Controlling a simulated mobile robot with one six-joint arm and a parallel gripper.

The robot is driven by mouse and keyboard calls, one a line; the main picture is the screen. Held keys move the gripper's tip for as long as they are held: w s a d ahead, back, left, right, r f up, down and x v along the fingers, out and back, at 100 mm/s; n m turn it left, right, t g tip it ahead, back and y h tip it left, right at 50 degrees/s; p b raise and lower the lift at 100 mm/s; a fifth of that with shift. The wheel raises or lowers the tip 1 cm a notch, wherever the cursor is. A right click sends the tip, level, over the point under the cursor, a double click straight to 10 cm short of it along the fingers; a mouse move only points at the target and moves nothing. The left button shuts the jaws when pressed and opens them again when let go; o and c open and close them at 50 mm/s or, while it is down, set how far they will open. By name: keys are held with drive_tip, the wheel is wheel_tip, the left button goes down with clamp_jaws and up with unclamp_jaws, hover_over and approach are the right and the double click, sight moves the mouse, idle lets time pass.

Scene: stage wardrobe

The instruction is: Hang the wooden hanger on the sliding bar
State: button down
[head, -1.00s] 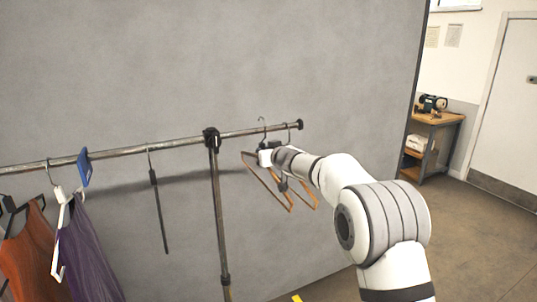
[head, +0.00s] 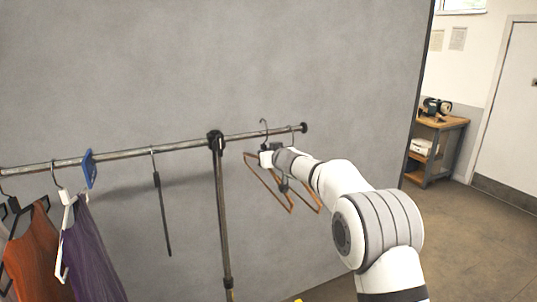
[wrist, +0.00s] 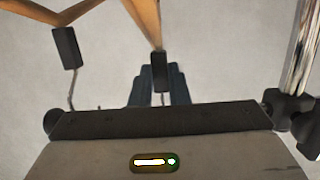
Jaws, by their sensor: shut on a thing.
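My gripper (head: 267,158) is just below the right-hand section of the sliding bar (head: 244,136), shut on the neck of a wooden hanger (head: 271,185). In the wrist view, the fingers (wrist: 160,86) close around this hanger's black collar (wrist: 159,70). Its hook (head: 264,123) rises above the bar line in the head view; I cannot tell whether it touches the bar. A second wooden hanger (head: 314,201) is just to the right, its hook at the bar near the end cap (head: 304,127). Its dark collar (wrist: 65,48) shows at left in the wrist view.
The rack's upright post (head: 222,220) and black joint (head: 215,141) stand left of my gripper. Further left hang a dark hanger (head: 162,215), a blue tag (head: 89,169) and orange (head: 32,258) and purple (head: 90,265) garments. A grey panel (head: 330,75) stands behind.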

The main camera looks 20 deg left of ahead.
drive_tip(key=shift+f+b, duration=1.1)
drive_tip(key=shift+f, duration=0.55)
drive_tip(key=c, duration=1.3)
unclamp_jaws()
